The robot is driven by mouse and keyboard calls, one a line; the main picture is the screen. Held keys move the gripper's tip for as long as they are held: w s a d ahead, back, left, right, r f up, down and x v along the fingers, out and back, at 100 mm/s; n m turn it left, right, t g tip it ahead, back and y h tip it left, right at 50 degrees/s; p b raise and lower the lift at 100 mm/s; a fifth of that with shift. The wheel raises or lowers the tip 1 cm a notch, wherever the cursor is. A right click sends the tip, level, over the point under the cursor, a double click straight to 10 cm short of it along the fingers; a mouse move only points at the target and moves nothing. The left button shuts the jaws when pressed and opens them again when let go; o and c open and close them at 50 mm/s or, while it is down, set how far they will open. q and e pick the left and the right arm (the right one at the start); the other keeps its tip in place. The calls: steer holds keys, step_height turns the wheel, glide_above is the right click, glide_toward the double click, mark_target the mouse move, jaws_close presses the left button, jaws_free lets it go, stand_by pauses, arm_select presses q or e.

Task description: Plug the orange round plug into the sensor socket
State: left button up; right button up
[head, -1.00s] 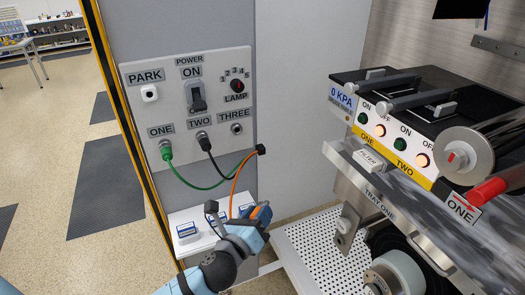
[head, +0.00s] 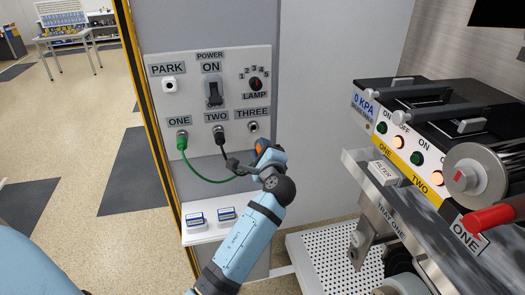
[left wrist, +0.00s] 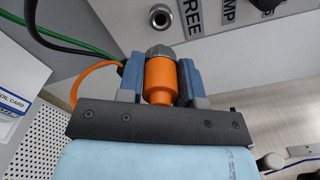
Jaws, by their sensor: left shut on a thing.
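My left gripper (head: 264,156) is shut on the orange round plug (left wrist: 160,80), which has a grey metal tip. In the head view the plug (head: 261,144) is partly hidden by the gripper. It is in front of the panel, just below the round socket (head: 253,126) under THREE. That socket looks empty. The left wrist view shows the plug's tip near the pale panel, apart from a round socket at the top edge (left wrist: 170,3). No label reading "sensor" is legible. An orange cable (left wrist: 90,75) runs off left. My right gripper is out of view.
A green plug (head: 182,141) sits in ONE and a black plug (head: 221,138) in TWO, with cables hanging close to my gripper. Below is a white shelf (head: 208,236) with small cards. At right stands a machine with a steel tray (head: 385,190) and a roller.

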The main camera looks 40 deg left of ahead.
arm_select(q)
steer(key=shift+d, duration=0.1)
steer(key=shift+r+p, duration=0.1)
steer(key=shift+p, duration=0.2)
steer(key=shift+w+a, duration=0.35)
steer(key=shift+a, duration=0.05)
steer(key=shift+x, duration=2.35)
steer(key=shift+p, duration=0.65)
steer(key=shift+x, duration=1.4)
steer(key=o, duration=1.1)
